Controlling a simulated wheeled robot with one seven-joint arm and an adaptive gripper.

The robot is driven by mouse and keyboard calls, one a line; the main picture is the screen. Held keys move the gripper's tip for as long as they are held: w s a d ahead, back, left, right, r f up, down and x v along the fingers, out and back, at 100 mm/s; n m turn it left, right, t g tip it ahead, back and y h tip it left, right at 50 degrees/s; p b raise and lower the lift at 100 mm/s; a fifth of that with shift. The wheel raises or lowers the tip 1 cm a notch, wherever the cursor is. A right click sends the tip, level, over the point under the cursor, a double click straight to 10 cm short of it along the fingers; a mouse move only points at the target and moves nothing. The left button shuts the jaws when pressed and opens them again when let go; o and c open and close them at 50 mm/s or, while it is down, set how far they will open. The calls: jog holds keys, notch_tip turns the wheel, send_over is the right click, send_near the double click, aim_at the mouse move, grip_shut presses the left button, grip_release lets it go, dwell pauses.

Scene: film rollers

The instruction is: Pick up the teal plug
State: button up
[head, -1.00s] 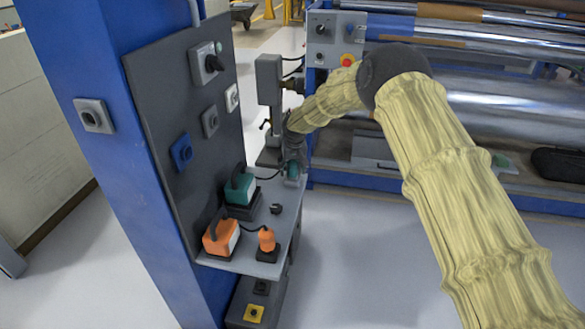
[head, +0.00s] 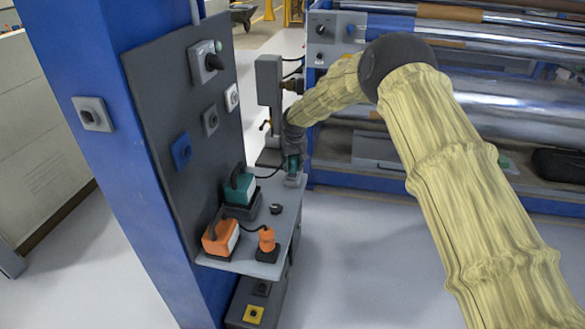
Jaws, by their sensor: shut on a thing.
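The teal plug (head: 291,163) shows as a small teal patch at the far right end of the grey shelf. My gripper (head: 293,153) points down over it and is shut on it. The plug is upright, just above a grey holder (head: 294,180). I cannot tell whether its lower end is clear of the holder. The fingers partly hide the plug. A dark cable runs from its side toward the teal box (head: 240,189) on the shelf.
An orange box (head: 220,238) and an orange plug (head: 266,240) in a dark holder stand on the near part of the shelf (head: 245,262). A dark panel (head: 165,100) rises at the left. A grey upright unit (head: 269,80) stands just behind my gripper. Metal rollers (head: 500,110) fill the back right.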

jog(key=shift+r, duration=0.55)
jog(key=shift+s+r+b, duration=0.2)
jog(key=shift+s+b, duration=0.05)
jog(key=shift+b, duration=0.05)
jog(key=s+r+b, duration=0.1)
jog(key=s+b, duration=0.2)
jog(key=s, duration=1.2)
jog(key=shift+s+r, duration=0.2)
jog(key=shift+r, duration=0.1)
